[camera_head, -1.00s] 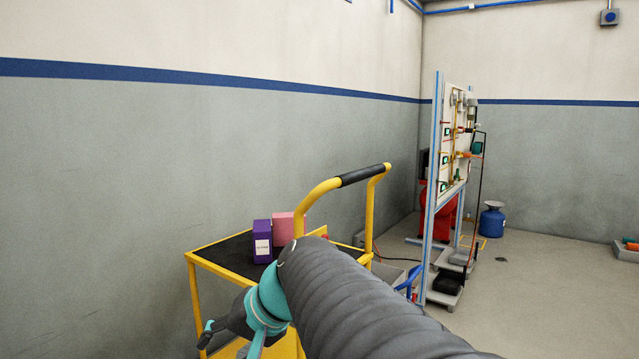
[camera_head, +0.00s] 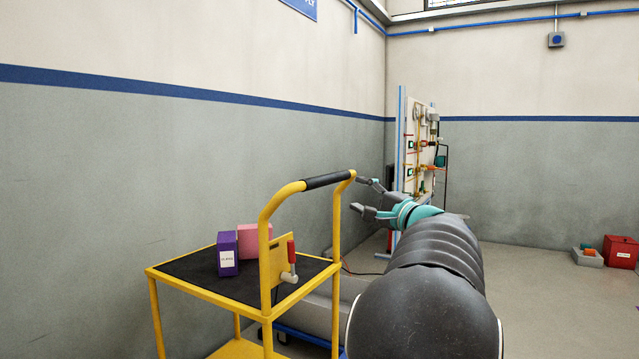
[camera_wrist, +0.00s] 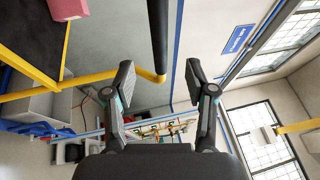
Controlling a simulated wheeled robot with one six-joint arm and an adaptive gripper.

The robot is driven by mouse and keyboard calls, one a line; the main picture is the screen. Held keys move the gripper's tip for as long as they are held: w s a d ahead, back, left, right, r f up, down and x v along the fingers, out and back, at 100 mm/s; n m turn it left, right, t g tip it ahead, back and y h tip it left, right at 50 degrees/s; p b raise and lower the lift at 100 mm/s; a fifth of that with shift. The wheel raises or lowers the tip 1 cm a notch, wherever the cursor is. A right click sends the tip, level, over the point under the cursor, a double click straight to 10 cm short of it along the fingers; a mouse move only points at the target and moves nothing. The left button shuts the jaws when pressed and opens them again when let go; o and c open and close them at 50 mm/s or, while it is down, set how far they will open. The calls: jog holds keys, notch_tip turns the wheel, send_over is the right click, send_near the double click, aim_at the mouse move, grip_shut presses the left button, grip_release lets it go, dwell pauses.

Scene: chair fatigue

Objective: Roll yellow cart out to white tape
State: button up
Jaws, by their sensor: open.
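The yellow cart (camera_head: 160,271) stands at the left in the head view, with a black top. Its push handle has a black grip (camera_head: 327,180) at the top, near its right end. My gripper (camera_head: 364,196) is open and empty just right of the handle's right end, apart from it in the head view. In the wrist view the black grip (camera_wrist: 158,35) and yellow frame lie ahead, with the grip between the lines of my open fingers (camera_wrist: 165,82). No white tape is visible in any view.
A purple box (camera_head: 228,254) and a pink box (camera_head: 256,240) stand on the cart top. A red-handled lever (camera_head: 291,262) is on the cart's handle end. A panel rack (camera_head: 420,150) stands behind my gripper. A red box (camera_head: 620,252) lies far right; floor between is open.

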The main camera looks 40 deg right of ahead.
aim_at(331, 182)
jog(key=p+x, duration=0.1)
jog(key=x, duration=1.2)
jog(key=shift+w+a, duration=0.1)
jog(key=shift+w, duration=0.1)
grip_shut()
